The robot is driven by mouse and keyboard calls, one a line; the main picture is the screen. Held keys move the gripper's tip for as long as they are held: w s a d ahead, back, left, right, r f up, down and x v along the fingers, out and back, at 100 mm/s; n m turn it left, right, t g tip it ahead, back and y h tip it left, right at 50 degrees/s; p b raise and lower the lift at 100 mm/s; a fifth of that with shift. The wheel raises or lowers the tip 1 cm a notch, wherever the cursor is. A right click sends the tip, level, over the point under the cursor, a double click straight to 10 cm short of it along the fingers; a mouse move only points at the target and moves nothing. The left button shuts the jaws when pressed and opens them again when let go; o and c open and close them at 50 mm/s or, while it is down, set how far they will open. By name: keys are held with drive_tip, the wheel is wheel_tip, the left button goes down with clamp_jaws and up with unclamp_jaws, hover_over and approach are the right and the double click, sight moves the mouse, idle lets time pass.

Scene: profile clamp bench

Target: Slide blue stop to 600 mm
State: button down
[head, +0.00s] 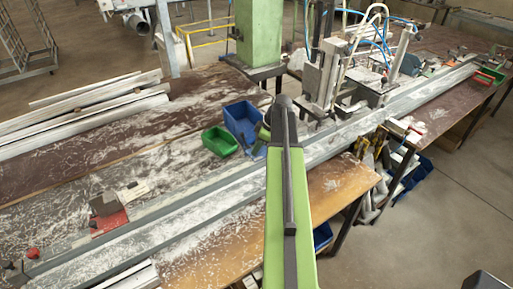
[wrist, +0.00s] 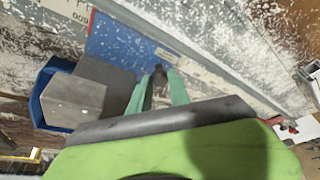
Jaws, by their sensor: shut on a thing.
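The blue stop (wrist: 125,45) is a flat blue plate flecked with pale shavings, lying along the rail in the wrist view. My gripper (wrist: 157,82) has two green fingers, closed around a small dark part at the stop's near edge. A pale scale strip runs along the stop, and printed digits that look like an upside-down 600 (wrist: 72,18) show beside its upper left end. The exact reading at the stop's edge is too blurred to tell. In the head view my green arm hides the gripper and the blue stop.
A long metal rail (head: 200,205) crosses the bench. A red stop (head: 109,222) sits at its left part. A blue bin (head: 241,117) and a green bin (head: 219,141) stand behind the rail. A clamp machine (head: 345,75) stands over it further right.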

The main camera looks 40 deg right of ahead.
drive_tip(key=shift+a, duration=0.2)
idle(0.3)
drive_tip(key=c, duration=1.5)
unclamp_jaws()
drive_tip(key=p+v, duration=1.6)
drive_tip(key=v, duration=0.1)
drive_tip(key=shift+r, duration=0.2)
